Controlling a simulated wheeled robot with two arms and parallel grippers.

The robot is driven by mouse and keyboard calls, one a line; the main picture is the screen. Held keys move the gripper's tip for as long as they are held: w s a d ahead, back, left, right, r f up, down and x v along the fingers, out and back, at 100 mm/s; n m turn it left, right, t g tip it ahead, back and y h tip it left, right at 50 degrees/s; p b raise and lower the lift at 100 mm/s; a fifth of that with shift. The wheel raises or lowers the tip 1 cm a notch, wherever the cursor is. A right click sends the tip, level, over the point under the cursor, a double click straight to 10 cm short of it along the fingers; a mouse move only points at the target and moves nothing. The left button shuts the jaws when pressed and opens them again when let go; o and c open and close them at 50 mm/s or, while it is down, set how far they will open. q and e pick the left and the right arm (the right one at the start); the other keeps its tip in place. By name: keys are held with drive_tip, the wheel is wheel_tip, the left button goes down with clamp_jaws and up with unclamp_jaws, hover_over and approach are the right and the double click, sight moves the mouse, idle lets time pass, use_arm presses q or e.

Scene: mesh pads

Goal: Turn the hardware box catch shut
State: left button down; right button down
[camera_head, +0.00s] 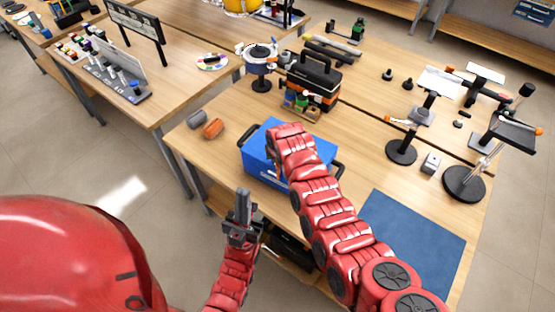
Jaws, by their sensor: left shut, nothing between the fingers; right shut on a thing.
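The hardware box (258,160) is a blue case with black side handles, standing on the wooden table. My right arm (325,205) reaches across it from the lower right and covers part of its lid and front. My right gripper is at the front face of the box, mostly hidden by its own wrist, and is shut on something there. The catch is hidden behind it, so its angle cannot be told. My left gripper (243,204) is shut and empty, pointing up in front of the table edge, apart from the box.
A blue mat (412,240) lies right of the box. A black and orange toolbox (313,77) stands behind it. An orange cylinder (213,129) and a grey one (197,117) lie to the left. Stands such as a round-based one (402,152) are at the right.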

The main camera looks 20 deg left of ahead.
drive_tip(key=m+h+b, duration=0.1)
drive_tip(key=m+b, duration=0.1)
drive_tip(key=b, duration=0.3)
drive_tip(key=m+h+b, duration=0.1)
drive_tip(key=m+b, duration=0.2)
drive_tip(key=b, duration=0.3)
drive_tip(key=m+h+b, duration=0.1)
drive_tip(key=m+b, duration=0.1)
drive_tip(key=b, duration=0.4)
drive_tip(key=shift+a+f+m+t, duration=0.25)
drive_tip(key=shift+a+m+t, duration=0.05)
drive_tip(key=shift+a+m, duration=0.1)
drive_tip(key=shift+r+m+b, duration=0.25)
drive_tip(key=shift+m+b, duration=0.25)
drive_tip(key=shift+b, duration=0.25)
drive_tip(key=c, duration=0.9)
unclamp_jaws()
drive_tip(key=v, duration=0.5)
drive_tip(key=b+v, duration=0.1)
drive_tip(key=v, duration=0.5)
drive_tip(key=b+v, duration=0.1)
drive_tip(key=v, duration=0.5)
drive_tip(key=shift+w+a+r, duration=0.15)
drive_tip(key=shift+a+r, duration=0.1)
drive_tip(key=shift+a, duration=0.05)
